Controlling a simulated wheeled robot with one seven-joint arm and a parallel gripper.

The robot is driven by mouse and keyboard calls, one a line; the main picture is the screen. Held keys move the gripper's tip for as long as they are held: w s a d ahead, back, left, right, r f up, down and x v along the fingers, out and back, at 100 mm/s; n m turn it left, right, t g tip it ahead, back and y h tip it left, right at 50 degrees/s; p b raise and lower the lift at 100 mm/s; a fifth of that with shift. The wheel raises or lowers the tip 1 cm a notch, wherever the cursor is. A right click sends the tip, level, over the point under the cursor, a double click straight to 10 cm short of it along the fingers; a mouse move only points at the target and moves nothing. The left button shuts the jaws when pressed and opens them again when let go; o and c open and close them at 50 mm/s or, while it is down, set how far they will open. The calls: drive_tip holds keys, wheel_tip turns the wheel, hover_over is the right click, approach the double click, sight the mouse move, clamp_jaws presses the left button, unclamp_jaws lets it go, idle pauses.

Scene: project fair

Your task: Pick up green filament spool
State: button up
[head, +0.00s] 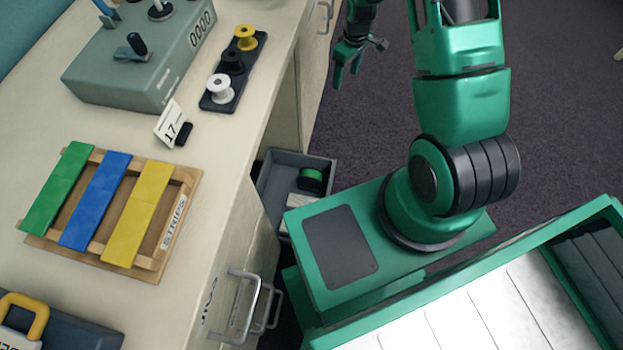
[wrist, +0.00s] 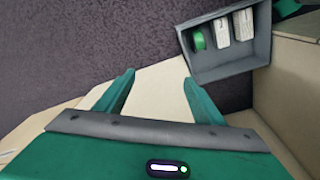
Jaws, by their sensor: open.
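The green filament spool (head: 311,179) lies in an open grey drawer (head: 266,180) below the counter in the head view. In the wrist view the green spool (wrist: 198,40) sits at the left end of the drawer (wrist: 232,66), beside two pale boxes (wrist: 231,29). My gripper (head: 347,68) is up at the top of the head view, away from the drawer. In the wrist view its two fingers (wrist: 160,95) are apart with nothing between them. The drawer lies beyond the fingertips, up and to the right.
The counter (head: 120,120) holds a rack with yellow, black and white spools (head: 233,72), a grey machine (head: 135,75), a 17 card (head: 171,125) and a wooden frame with coloured strips (head: 112,205). Drawer handles (head: 245,305) stick out below. Dark carpet (head: 360,120) is clear beside the drawer.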

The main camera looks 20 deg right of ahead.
drive_tip(key=a+f+n+y, duration=0.1)
drive_tip(key=a+f, duration=0.2)
drive_tip(key=f, duration=0.6)
drive_tip(key=a+f+n, duration=0.2)
drive_tip(key=a+f, duration=0.1)
drive_tip(key=f, duration=0.6)
drive_tip(key=n+y, duration=0.1)
drive_tip(key=n, duration=0.2)
hover_over(312, 173)
drive_tip(key=d, duration=0.2)
drive_tip(key=shift+t, duration=0.3)
drive_tip(key=s+d+x, duration=0.1)
drive_tip(key=x, duration=0.6)
drive_tip(key=s+d+x, duration=0.1)
drive_tip(key=x, duration=0.6)
drive_tip(key=s+d+f+x, duration=0.1)
drive_tip(key=x, duration=0.6)
drive_tip(key=shift+s+f, duration=0.2)
drive_tip(key=shift+f, duration=0.2)
drive_tip(key=shift+y, duration=0.3)
drive_tip(key=x, duration=0.4)
drive_tip(key=shift+s+f, duration=0.1)
drive_tip(key=shift+f, duration=0.15)
drive_tip(key=shift+x, duration=3.2)
drive_tip(key=c, duration=1.4)
drive_tip(key=shift+c, duration=0.2)
drive_tip(key=shift+r, duration=0.15)
